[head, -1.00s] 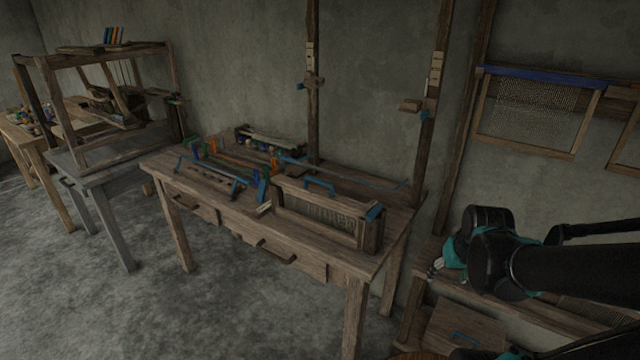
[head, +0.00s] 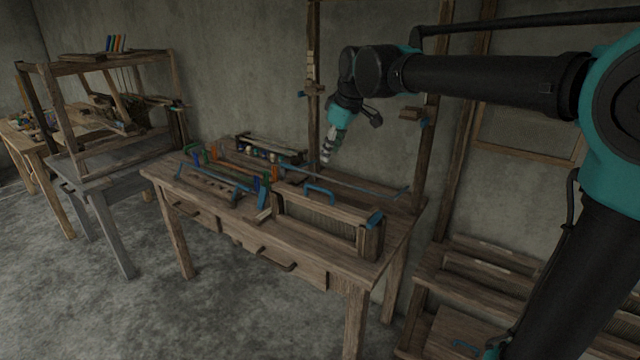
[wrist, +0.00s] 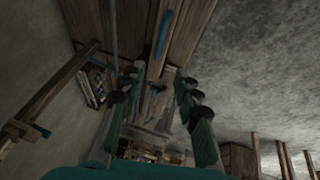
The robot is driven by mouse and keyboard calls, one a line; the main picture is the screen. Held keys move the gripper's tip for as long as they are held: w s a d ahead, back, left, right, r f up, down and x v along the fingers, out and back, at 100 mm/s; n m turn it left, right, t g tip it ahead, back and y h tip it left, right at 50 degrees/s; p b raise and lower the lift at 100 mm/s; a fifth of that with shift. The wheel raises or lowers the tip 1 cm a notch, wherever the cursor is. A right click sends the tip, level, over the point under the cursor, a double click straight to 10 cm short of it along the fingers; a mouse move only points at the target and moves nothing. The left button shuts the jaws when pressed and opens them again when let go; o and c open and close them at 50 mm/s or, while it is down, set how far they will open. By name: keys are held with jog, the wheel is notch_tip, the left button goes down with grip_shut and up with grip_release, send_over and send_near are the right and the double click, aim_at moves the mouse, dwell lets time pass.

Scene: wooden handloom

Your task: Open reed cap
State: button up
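The reed stands in a wooden frame (head: 325,228) at the right front of the table. The reed cap (head: 337,209) lies along its top as a wooden bar, with a blue handle (head: 320,188) and a blue piece (head: 375,218) at its right end. The cap looks shut down on the frame. My gripper (head: 327,158) hangs pointing down above the back of the table, behind and apart from the blue handle. In the wrist view my gripper (wrist: 158,100) has its fingers spread with nothing held between them. A blue bar (wrist: 163,35) shows beyond them; I cannot tell whether it is the handle.
The wooden table (head: 398,240) also carries a rack (head: 210,182) with coloured pieces and a tray (head: 265,150) at the back. Two upright posts (head: 313,70) rise behind it. A small loom (head: 110,110) stands at left. Shelves (head: 480,270) stand at right.

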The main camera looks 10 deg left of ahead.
aim_at(320, 189)
jog(key=x, duration=1.5)
jog(key=shift+d+f, duration=0.1)
jog(key=shift+c, duration=0.6)
grip_shut()
